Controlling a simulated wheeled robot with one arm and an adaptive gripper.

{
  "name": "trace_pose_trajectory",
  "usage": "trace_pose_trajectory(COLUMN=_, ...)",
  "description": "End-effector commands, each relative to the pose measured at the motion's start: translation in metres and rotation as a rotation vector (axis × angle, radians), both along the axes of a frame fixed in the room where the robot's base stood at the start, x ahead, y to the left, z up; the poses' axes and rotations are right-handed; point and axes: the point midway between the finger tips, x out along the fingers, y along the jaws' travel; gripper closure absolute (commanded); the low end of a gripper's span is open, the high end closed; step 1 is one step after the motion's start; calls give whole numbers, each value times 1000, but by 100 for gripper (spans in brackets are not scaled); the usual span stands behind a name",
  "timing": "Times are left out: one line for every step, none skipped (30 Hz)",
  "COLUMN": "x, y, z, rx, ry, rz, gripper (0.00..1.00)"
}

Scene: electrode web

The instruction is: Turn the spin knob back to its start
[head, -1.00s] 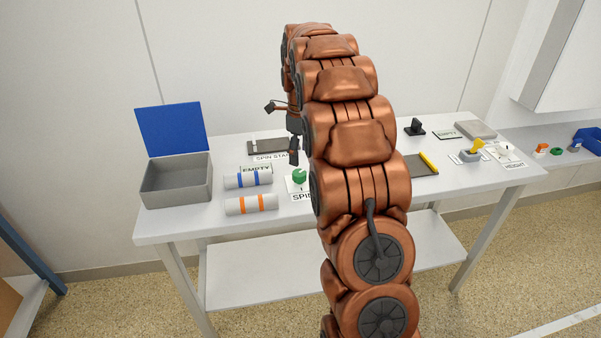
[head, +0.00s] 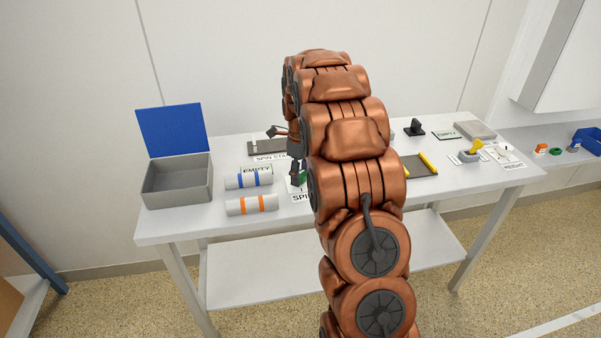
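The green spin knob (head: 302,178) sits on a white plate labelled "SPI…" (head: 299,196) near the table's front middle. It is partly hidden by my gripper and arm. My gripper (head: 284,151) is at the knob's back left, its two dark fingers spread apart. One finger hangs just beside or in front of the knob; I cannot tell whether it touches. Nothing shows between the fingers. The knob's pointer and its marks are too small or hidden to read.
A grey box with a raised blue lid (head: 176,183) stands at left. Blue-banded (head: 234,181) and orange-banded (head: 237,207) rolls lie beside the knob. Behind is a dark "SPIN STA…" tray (head: 262,147). A yellow-handled device (head: 470,155) stands right. My arm hides the table's middle.

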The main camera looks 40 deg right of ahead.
Motion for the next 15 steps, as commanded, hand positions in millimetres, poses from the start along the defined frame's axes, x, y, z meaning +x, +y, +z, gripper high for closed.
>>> trace_pose_trajectory(x=0, y=0, z=0, rx=0, ry=0, rz=0, gripper=52)
trace_pose_trajectory(x=0, y=0, z=0, rx=0, ry=0, rz=0, gripper=56)
trace_pose_trajectory(x=0, y=0, z=0, rx=0, ry=0, rz=0, gripper=60)
trace_pose_trajectory(x=0, y=0, z=0, rx=0, ry=0, rz=0, gripper=63)
trace_pose_trajectory(x=0, y=0, z=0, rx=0, ry=0, rz=0, gripper=66)
trace_pose_trajectory(x=0, y=0, z=0, rx=0, ry=0, rz=0, gripper=70)
trace_pose_trajectory(x=0, y=0, z=0, rx=0, ry=0, rz=0, gripper=73)
trace_pose_trajectory(x=0, y=0, z=0, rx=0, ry=0, rz=0, gripper=76)
trace_pose_trajectory(x=0, y=0, z=0, rx=0, ry=0, rz=0, gripper=81)
trace_pose_trajectory(x=0, y=0, z=0, rx=0, ry=0, rz=0, gripper=84)
trace_pose_trajectory(x=0, y=0, z=0, rx=0, ry=0, rz=0, gripper=87)
trace_pose_trajectory(x=0, y=0, z=0, rx=0, ry=0, rz=0, gripper=91)
trace_pose_trajectory(x=0, y=0, z=0, rx=0, ry=0, rz=0, gripper=93)
trace_pose_trajectory(x=0, y=0, z=0, rx=0, ry=0, rz=0, gripper=93)
trace_pose_trajectory(x=0, y=0, z=0, rx=0, ry=0, rz=1, gripper=93)
